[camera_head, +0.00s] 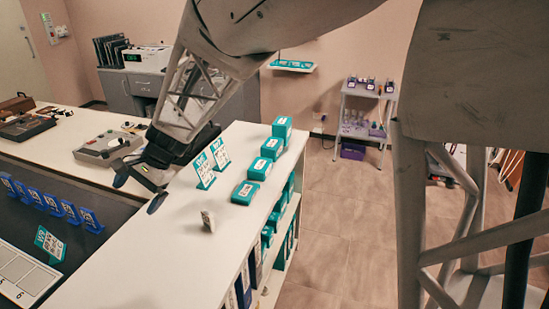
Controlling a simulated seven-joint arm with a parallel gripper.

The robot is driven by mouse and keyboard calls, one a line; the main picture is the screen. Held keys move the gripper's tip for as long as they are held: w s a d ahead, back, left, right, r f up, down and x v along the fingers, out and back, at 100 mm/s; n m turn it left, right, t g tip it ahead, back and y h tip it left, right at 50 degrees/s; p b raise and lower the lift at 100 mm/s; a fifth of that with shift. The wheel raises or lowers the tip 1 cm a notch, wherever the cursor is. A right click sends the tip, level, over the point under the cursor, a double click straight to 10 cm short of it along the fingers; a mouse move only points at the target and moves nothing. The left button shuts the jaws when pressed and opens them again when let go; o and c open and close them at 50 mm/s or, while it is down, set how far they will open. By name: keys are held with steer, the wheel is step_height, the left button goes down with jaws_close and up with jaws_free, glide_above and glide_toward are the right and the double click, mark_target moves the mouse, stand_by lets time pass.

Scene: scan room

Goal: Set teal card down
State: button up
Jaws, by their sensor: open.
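Two teal-edged cards stand tilted on the white counter (165,255), one nearer (205,171) and one just behind it (220,153). A third teal card (50,244) stands on the dark surface (75,236) at the lower left, near a row of blue cards (54,204). I cannot tell which one the task means. My gripper (140,191) is open, with nothing seen between its fingers. It is above the counter's left edge, to the left of the two teal cards and apart from them.
Teal boxes (246,193) line the counter's right side. A small grey-beige piece (207,221) stands in front of the cards. A grey device (107,147) sits at the back left. A pale slotted tray (22,272) lies lower left. The counter's near part is clear.

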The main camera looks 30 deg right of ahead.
steer(key=s+d+r+n+t+h, duration=0.1)
steer(key=s+d+n+h, duration=0.3)
steer(key=s+d, duration=0.7)
steer(key=s+d+r+n+t+h, duration=0.2)
steer(key=s+d+n+h, duration=0.2)
steer(key=s+d, duration=0.8)
steer(key=s, duration=0.4)
steer(key=shift+s+r, duration=0.4)
steer(key=shift+d, duration=0.1)
